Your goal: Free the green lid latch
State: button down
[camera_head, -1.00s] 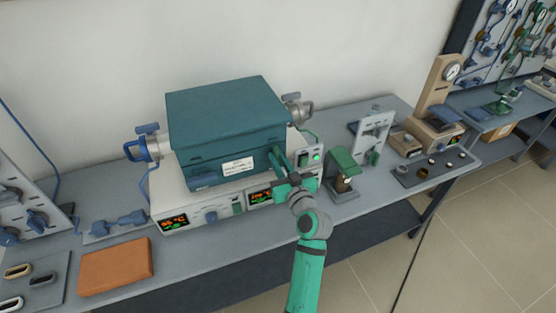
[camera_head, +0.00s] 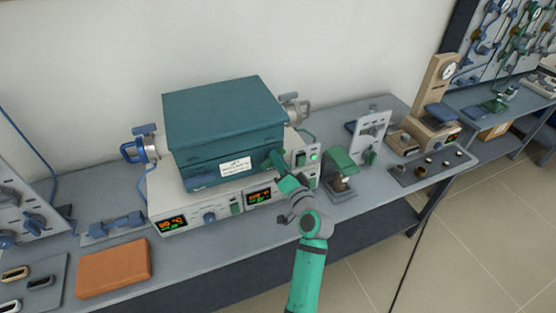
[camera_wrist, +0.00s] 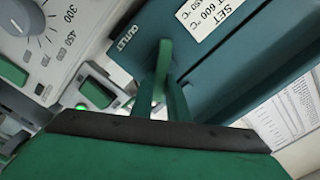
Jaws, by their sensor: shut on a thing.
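The teal furnace box with its lid (camera_head: 225,115) stands on a pale control base on the bench. The green lid latch (camera_head: 276,159) is at the right end of the box's front face. It also shows in the wrist view (camera_wrist: 164,58), upright beside the word OUTLET. My gripper (camera_head: 282,170) is at the latch, its two green fingers (camera_wrist: 162,95) closed around the lower part. The latch's lower end is hidden between the fingers. The lid looks closed.
The control base (camera_head: 185,213) has lit displays and a dial. A blue clamp fitting (camera_head: 143,150) sits left of the box, a grey one (camera_head: 297,110) right. A small green-topped device (camera_head: 340,165) stands close to the right. An orange block (camera_head: 113,268) lies front left.

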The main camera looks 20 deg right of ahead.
jog(key=shift+d+f+m, duration=0.15)
jog(key=shift+f+m, duration=0.05)
jog(key=shift+m, duration=1.6)
jog(key=shift+d+f+m, duration=0.1)
jog(key=shift+f+m, duration=0.1)
jog(key=shift+m, duration=1.6)
jog(key=c, duration=1.7)
grip_release()
jog(key=s, duration=1.1)
